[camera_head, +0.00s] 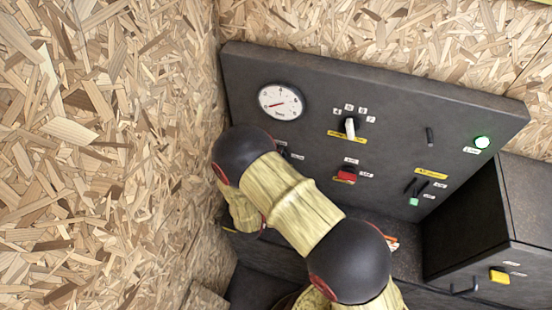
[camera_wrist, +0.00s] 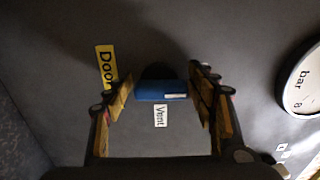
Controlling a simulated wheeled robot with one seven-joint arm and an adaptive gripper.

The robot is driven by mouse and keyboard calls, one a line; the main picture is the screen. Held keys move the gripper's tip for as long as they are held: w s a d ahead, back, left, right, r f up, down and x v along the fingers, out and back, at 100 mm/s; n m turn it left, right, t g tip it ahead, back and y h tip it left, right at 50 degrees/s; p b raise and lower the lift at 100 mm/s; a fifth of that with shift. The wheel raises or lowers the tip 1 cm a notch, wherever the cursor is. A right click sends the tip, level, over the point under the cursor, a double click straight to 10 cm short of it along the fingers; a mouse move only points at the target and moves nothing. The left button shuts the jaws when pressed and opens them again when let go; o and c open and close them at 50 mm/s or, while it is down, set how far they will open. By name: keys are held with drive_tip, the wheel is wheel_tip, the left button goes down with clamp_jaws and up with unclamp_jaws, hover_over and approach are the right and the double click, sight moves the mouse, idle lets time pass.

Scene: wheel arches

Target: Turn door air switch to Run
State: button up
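The door air switch (camera_wrist: 155,90) has a blue handle on a dark round base, with a white mark near its right end, and shows in the wrist view. The handle lies crosswise in that picture. A "Vent" label (camera_wrist: 160,116) is just below it. A yellow label starting "Door" (camera_wrist: 105,66) is to the left. My gripper (camera_wrist: 164,88) is open, with a finger on each side of the handle. I cannot tell whether the fingers touch it. No "Run" label shows. In the head view my arm hides the switch and my gripper.
The gauge (camera_wrist: 301,82) is near the right finger in the wrist view. A chipboard wall (camera_head: 110,150) is close left of my arm.

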drive_tip(key=shift+o, duration=0.9)
drive_tip(key=v, duration=1.2)
